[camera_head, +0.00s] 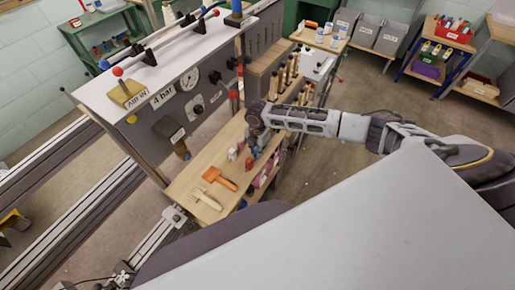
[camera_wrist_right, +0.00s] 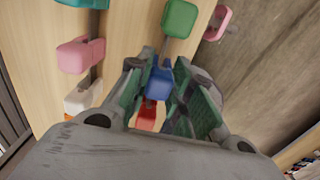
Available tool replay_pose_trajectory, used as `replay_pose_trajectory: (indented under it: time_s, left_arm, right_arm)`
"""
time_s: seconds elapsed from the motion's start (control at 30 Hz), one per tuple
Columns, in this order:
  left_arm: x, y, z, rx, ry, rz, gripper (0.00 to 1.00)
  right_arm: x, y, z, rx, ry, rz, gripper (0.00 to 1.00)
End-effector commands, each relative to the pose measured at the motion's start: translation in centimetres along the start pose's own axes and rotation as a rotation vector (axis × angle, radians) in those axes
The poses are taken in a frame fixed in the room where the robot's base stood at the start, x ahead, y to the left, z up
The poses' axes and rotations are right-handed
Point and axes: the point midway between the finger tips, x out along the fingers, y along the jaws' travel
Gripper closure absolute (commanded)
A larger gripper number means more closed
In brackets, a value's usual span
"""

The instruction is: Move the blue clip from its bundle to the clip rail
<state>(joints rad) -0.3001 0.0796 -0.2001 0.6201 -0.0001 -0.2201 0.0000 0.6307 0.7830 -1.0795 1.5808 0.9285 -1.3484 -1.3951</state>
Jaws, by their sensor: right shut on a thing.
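The blue clip (camera_wrist_right: 158,82) is between the two green-padded fingers of my right gripper (camera_wrist_right: 160,88) in the right wrist view. The fingers are closed on it, and a red clip (camera_wrist_right: 146,116) shows just behind it. In the head view my right gripper (camera_head: 257,118) is over the wooden bench, above a group of small coloured clips; the blue clip is hard to make out there. I cannot tell for sure which part is the clip rail. My left gripper is not in view.
Pink (camera_wrist_right: 75,56), white (camera_wrist_right: 82,97) and green (camera_wrist_right: 180,18) clips stand close around the fingers. An orange comb (camera_head: 220,179) and a pale fork-like tool (camera_head: 207,198) lie on the wooden bench (camera_head: 186,186). A grey panel with a gauge (camera_head: 188,80) rises behind.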

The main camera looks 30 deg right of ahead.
Motion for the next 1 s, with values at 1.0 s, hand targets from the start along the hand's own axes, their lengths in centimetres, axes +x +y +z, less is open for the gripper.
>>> replay_pose_trajectory:
  time_s: [1.0]
  left_arm:
    - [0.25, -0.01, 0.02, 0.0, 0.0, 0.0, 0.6]
  right_arm:
    - [0.92, 0.0, -0.03, 0.0, 0.0, 0.0, 0.67]
